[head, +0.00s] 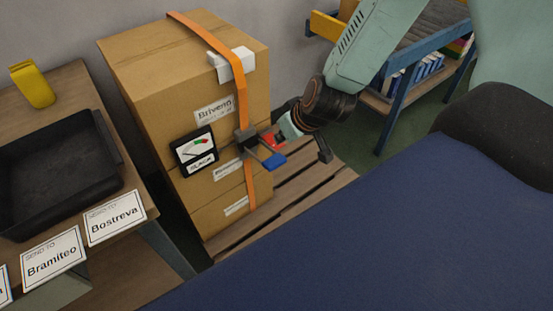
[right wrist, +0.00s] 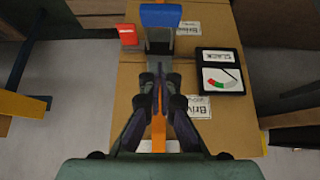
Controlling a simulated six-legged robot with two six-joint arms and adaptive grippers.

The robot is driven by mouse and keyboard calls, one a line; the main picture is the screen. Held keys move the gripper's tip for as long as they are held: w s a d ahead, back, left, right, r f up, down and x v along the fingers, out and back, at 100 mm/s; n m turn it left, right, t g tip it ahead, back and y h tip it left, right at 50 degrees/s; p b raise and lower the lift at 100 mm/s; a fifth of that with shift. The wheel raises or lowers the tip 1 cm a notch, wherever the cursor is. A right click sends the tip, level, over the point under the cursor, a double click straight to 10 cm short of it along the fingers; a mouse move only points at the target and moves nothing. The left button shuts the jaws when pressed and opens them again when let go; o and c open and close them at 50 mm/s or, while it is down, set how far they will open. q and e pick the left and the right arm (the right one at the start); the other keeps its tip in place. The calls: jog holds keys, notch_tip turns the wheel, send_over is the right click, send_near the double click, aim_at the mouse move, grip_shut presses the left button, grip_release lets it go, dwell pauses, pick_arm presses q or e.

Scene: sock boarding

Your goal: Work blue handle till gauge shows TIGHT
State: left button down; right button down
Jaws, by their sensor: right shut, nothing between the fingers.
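The blue handle (head: 272,160) sticks out from the dark ratchet (head: 246,139) on an orange strap around the stacked cartons. The blue handle also shows at the top of the right wrist view (right wrist: 160,15). A red tab (right wrist: 128,35) sits beside it. The gauge (head: 196,149) on the carton front has a dial with green and red marks and reads SLACK; it also shows in the right wrist view (right wrist: 220,75). My right gripper (right wrist: 160,88) is shut and empty, in front of the strap and apart from the blue handle. My left gripper is out of view.
The cartons (head: 150,60) stand on a wooden pallet (head: 310,190), with a white edge protector (head: 232,64) under the strap. A table with a black tray (head: 60,165) and name cards stands at left. A blue-framed rack (head: 400,80) stands behind. A dark blue surface fills the front right.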

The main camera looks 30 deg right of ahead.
jog(key=b, duration=0.5)
send_over(271, 159)
jog(key=s, duration=0.1)
jog(key=f, duration=0.7)
jog(key=shift+s+d, duration=0.1)
jog(key=shift+s, duration=0.1)
jog(key=shift+s+f+b, duration=0.2)
jog(key=shift+f+b, duration=0.2)
jog(key=shift+f, duration=0.45)
jog(key=shift+s, duration=0.1)
